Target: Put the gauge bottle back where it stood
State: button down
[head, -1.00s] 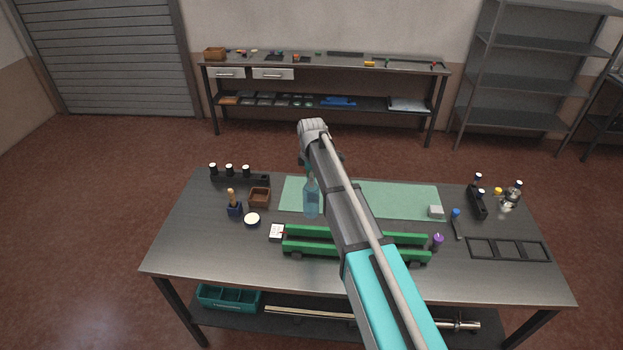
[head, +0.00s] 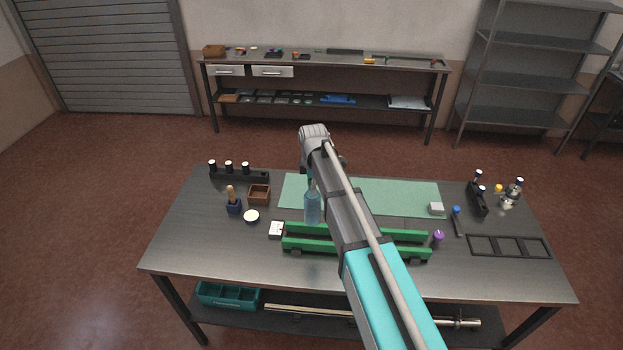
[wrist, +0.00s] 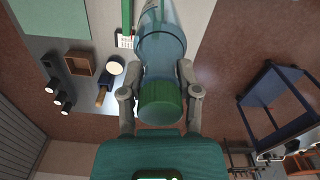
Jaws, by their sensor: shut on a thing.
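The gauge bottle (head: 313,206) is clear blue and looks upright in the head view, over the near edge of the green mat and just behind the green rails. In the wrist view the bottle (wrist: 163,50) runs up from a green cap-like end (wrist: 160,103). My gripper (wrist: 162,72) is shut on it, with one finger on each side. In the head view my arm hides most of the gripper. I cannot tell whether the bottle's base touches the table.
Two green rails (head: 300,245) lie in front of the bottle, with a white card (head: 276,229) at their left end. A brown box (head: 259,194), a round white-topped jar (head: 251,216) and a brush holder (head: 234,206) stand left. The green mat (head: 400,198) is mostly clear.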

jog(key=s+d+f+n+b, duration=0.2)
jog(key=s+f+n+b, duration=0.1)
jog(key=s, duration=0.6)
jog(key=shift+s+f, duration=0.3)
jog(key=shift+f, duration=0.35)
jog(key=shift+w, duration=0.1)
